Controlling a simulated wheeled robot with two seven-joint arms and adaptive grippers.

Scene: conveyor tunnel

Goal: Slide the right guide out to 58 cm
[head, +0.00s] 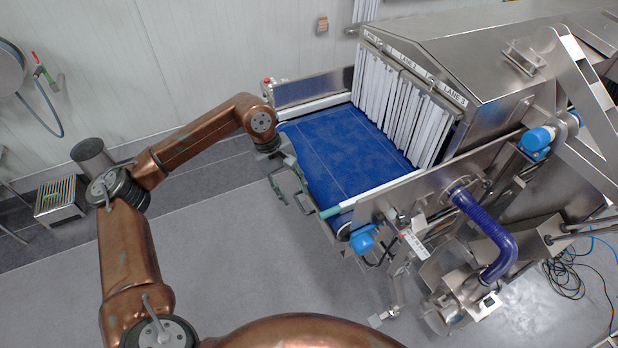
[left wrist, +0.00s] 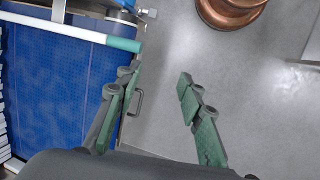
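The right guide (head: 375,194) is a white rail with a green end, along the near side of the blue conveyor belt (head: 335,150). It also shows at the top left of the left wrist view (left wrist: 60,29), its green end toward the middle. My left gripper (head: 293,193) is beside the open end of the belt, to the left of the guide's green end. In the left wrist view its green fingers (left wrist: 158,80) are spread with nothing between them, apart from the guide. The other white guide (head: 318,107) runs along the far side. My right gripper is not in view.
White strip curtains (head: 398,105) hang at the tunnel mouth under lane labels.

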